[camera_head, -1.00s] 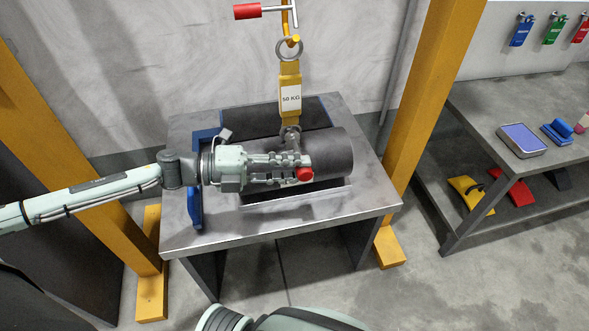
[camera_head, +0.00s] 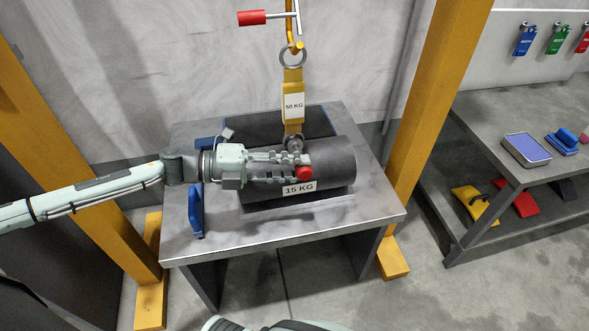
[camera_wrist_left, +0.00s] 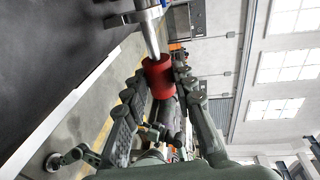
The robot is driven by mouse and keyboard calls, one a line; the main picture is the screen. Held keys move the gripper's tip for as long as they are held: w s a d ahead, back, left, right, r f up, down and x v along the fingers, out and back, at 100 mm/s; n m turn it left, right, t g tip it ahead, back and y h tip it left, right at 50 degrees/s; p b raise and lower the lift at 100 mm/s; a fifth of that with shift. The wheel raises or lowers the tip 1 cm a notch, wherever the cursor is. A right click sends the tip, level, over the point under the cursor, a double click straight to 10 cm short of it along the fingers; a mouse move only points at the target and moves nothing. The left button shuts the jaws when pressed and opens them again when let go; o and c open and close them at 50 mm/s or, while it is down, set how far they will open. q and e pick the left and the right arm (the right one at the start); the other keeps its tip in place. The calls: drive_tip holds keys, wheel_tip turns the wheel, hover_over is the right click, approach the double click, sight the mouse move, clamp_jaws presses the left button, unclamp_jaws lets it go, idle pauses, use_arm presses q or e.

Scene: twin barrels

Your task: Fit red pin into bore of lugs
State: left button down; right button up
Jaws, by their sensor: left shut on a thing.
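My left gripper (camera_head: 302,164) is shut on the red pin (camera_head: 304,173), over the front dark barrel (camera_head: 336,165). In the left wrist view the gripper (camera_wrist_left: 155,90) grips the pin's red head (camera_wrist_left: 158,78), and its silver shank (camera_wrist_left: 150,38) points away from the fingers. The shank's far end meets or overlaps the grey metal lugs (camera_wrist_left: 130,18) at the top of that view; I cannot tell whether it is in the bore. In the head view the lugs (camera_head: 294,143) show below the yellow 50 KG hook piece (camera_head: 293,85).
The barrels lie on a grey metal table (camera_head: 240,232), the front one labelled 15 KG (camera_head: 299,188). A blue handle (camera_head: 196,210) stands at the table's left. Yellow posts (camera_head: 440,80) flank it. A side bench (camera_head: 490,120) is at right.

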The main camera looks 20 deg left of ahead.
use_arm(q)
drive_tip(key=shift+w+a+b, duration=0.5)
drive_tip(key=shift+w+a, duration=0.15)
drive_tip(key=shift+w, duration=0.35)
drive_tip(key=shift+w+a, duration=0.2)
drive_tip(key=shift+w, duration=0.05)
drive_tip(key=shift+w+a+b, duration=0.25)
drive_tip(key=shift+w+b, duration=0.1)
drive_tip(key=shift+w, duration=0.05)
drive_tip(key=c, duration=1.2)
unclamp_jaws()
drive_tip(key=shift+o, duration=0.2)
drive_tip(key=v, duration=1.1)
drive_tip(key=shift+f, duration=0.1)
drive_tip(key=shift+s+a, duration=0.3)
drive_tip(key=shift+a, duration=0.15)
